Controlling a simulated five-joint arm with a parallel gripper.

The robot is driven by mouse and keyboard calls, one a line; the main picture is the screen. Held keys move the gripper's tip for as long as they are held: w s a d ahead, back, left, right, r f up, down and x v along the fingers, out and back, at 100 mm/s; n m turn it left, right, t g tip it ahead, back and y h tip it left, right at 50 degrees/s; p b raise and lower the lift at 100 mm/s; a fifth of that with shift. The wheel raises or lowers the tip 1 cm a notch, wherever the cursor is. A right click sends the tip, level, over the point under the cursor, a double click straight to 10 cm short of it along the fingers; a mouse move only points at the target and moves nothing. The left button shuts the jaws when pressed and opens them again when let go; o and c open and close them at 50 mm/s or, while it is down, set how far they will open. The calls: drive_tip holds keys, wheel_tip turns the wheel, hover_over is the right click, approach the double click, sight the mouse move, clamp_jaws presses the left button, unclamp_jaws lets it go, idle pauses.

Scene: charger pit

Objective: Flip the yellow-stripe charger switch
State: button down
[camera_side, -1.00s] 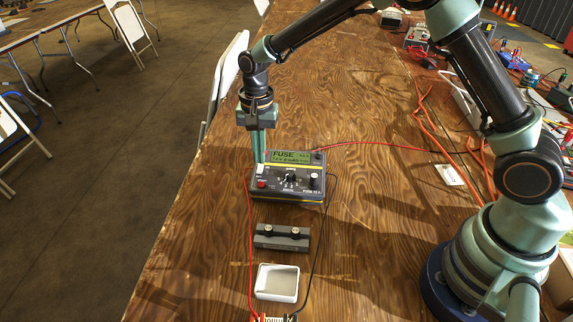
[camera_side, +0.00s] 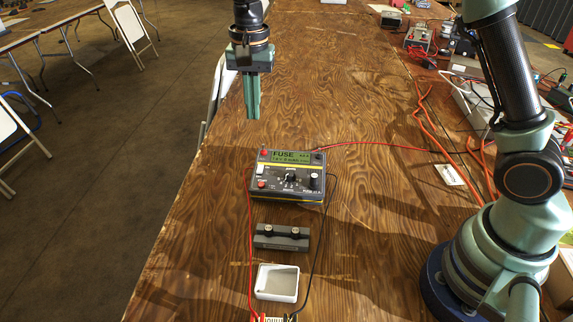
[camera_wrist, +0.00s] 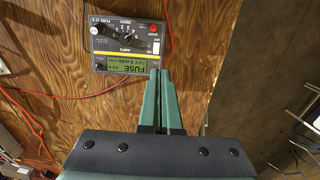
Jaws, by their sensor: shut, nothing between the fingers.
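The charger (camera_side: 287,176) is a dark box with a yellow stripe, standing on the wooden table. Its green display (camera_side: 290,157) reads FUSE. A dial (camera_side: 290,179) sits mid-panel, with a small white switch (camera_side: 261,169) and a red button (camera_side: 262,184) at the left. My gripper (camera_side: 253,117) is shut and empty, pointing down above and behind the charger, clear of it. In the wrist view the charger (camera_wrist: 127,42) appears upside down beyond my closed fingertips (camera_wrist: 159,72).
Red and black leads run along both sides. Orange cables (camera_side: 430,125) lie at the right. The table behind the charger is clear.

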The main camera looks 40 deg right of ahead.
sight(259, 170)
drive_tip(key=shift+s, duration=0.1)
drive_tip(key=shift+s+a, duration=0.2)
drive_tip(key=shift+s, duration=0.15)
drive_tip(key=f, duration=1.4)
drive_tip(key=shift+w+d, duration=0.3)
